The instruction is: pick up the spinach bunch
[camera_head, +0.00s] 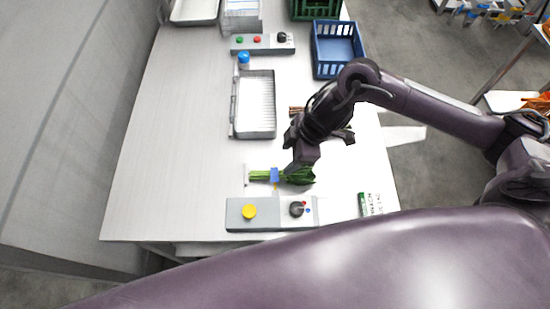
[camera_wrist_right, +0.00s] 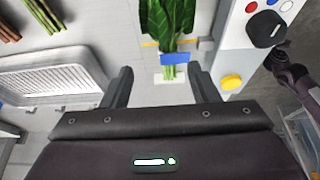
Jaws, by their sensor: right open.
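The spinach bunch (camera_head: 300,177) lies on the white table, green leaves to the right and pale stems to the left, with a blue band around it. In the right wrist view the spinach bunch (camera_wrist_right: 168,18) has its leaves at the top and its banded stems ahead of the fingers. My right gripper (camera_head: 296,167) is over the bunch in the head view and partly hides it. In the wrist view the right gripper (camera_wrist_right: 160,80) is open, its fingers apart on either side of the stems' line, with nothing held. My left gripper does not show.
A grey panel (camera_head: 270,222) with a yellow button and a dark knob lies just in front of the bunch. A white ribbed tray (camera_head: 257,104) and brown bundles (camera_head: 296,111) lie behind it. A blue crate (camera_head: 336,72) stands farther back. The table's left side is clear.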

